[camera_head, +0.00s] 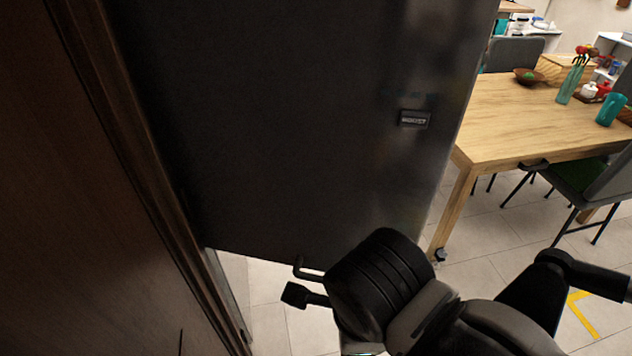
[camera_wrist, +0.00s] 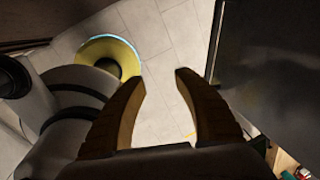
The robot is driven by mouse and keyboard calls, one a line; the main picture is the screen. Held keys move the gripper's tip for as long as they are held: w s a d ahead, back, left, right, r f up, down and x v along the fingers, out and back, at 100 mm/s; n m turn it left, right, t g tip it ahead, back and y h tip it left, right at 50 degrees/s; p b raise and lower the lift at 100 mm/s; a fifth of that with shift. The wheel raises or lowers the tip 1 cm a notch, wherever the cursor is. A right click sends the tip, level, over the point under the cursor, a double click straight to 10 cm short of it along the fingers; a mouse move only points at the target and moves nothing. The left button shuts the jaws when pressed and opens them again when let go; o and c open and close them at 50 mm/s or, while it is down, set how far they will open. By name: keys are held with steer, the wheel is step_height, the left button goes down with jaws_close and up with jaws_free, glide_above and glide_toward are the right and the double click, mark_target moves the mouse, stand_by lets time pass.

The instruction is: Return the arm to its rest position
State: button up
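My gripper (camera_wrist: 160,80) shows in the wrist view with its two brown fingers spread apart. Nothing is between them, only pale floor tiles beyond. In the head view my dark arm (camera_head: 440,310) is bent across the bottom centre and right, in front of a large dark door panel (camera_head: 300,120). The gripper's fingers cannot be made out clearly there. The dark panel also fills the right side of the wrist view (camera_wrist: 270,60), beside the right finger and apart from it.
A brown wooden panel (camera_head: 90,220) stands close on the left. A wooden table (camera_head: 540,125) with a teal bottle (camera_head: 570,82) and a bowl (camera_head: 528,76) is at the upper right, with a grey chair (camera_head: 603,180) beside it. Tiled floor (camera_head: 480,280) is open between door and chair.

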steer(key=w+d+r+n+t, duration=0.2)
steer(key=w+d+n, duration=0.3)
steer(key=d+n, duration=0.2)
steer(key=w+d+r+n+t, duration=0.2)
steer(key=w+d+n, duration=0.4)
steer(key=n, duration=0.5)
steer(key=shift+d+r+t, duration=0.35)
steer(key=shift+r+t, duration=0.05)
steer(key=shift+r, duration=0.1)
